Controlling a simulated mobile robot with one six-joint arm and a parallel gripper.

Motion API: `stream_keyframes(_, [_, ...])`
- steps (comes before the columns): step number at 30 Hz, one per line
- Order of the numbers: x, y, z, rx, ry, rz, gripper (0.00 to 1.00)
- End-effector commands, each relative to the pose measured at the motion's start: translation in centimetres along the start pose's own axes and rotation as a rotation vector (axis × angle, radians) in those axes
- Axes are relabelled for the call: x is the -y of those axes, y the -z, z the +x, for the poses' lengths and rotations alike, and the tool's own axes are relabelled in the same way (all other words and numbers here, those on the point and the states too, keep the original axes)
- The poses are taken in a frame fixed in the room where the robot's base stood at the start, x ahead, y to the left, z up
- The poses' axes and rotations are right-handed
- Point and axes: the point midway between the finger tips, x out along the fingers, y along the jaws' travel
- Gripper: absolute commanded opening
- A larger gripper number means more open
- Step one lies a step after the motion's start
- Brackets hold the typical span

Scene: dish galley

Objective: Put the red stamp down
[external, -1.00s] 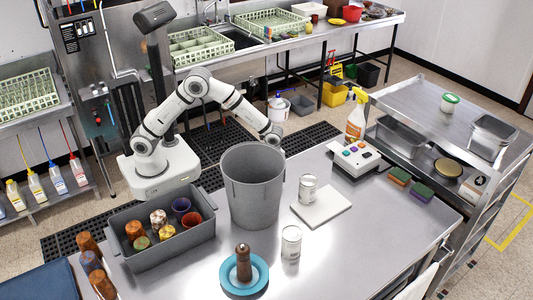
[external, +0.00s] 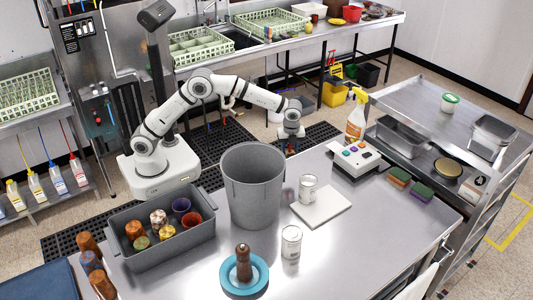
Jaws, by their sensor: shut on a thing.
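My gripper (external: 291,146) points down over the far edge of the steel table, behind and to the right of the grey bin. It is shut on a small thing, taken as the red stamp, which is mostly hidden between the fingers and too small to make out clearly. A pale block with several coloured tops (external: 357,158) sits on the table to the right of my gripper.
The tall grey bin (external: 252,190) stands left of my gripper. A white board (external: 321,208) bears one can (external: 308,188); another can (external: 291,243) stands nearer. A spray bottle (external: 356,115) stands behind the block. The table's right front is clear.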

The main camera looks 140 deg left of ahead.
Motion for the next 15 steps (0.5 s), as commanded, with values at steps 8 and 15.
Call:
stream_keyframes(8, [7.4, -2.0, 0.0, 0.001, 0.056, 0.471, 0.18])
stream_keyframes(15, [11.9, -4.0, 0.5, 0.001, 0.104, 0.868, 0.17])
